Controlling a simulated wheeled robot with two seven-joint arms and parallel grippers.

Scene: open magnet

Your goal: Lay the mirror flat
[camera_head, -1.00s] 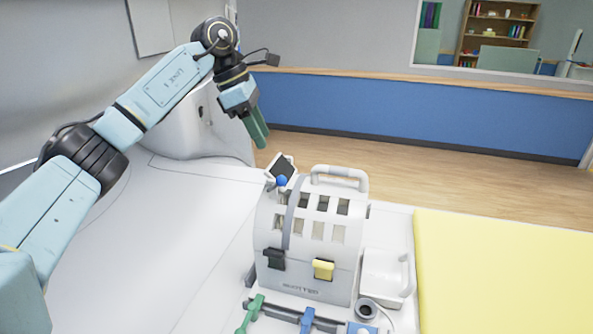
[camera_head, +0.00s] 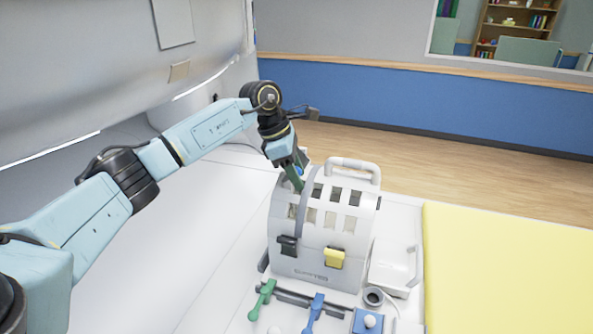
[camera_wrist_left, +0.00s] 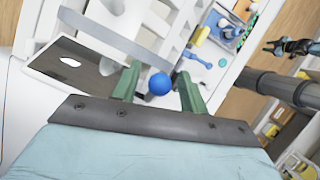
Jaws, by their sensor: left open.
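The mirror is a dark, light-edged plate (camera_wrist_left: 75,68) at the left of the left wrist view. In the head view only a sliver of it shows behind my gripper, at the top left of the white head coil (camera_head: 325,240), so its exact tilt is hard to tell. Its blue ball knob (camera_wrist_left: 159,84) sits between the two green fingers of my left gripper (camera_wrist_left: 158,82). The knob is also partly visible in the head view (camera_head: 299,170). My left gripper (camera_head: 297,178) is open around the knob, with gaps on both sides.
The coil has a top handle (camera_head: 353,166), a black latch (camera_head: 287,245) and a yellow latch (camera_head: 334,258). In front lie a green lever (camera_head: 262,298) and a blue lever (camera_head: 314,312). A white tray (camera_head: 395,275) and yellow pad (camera_head: 500,270) are right.

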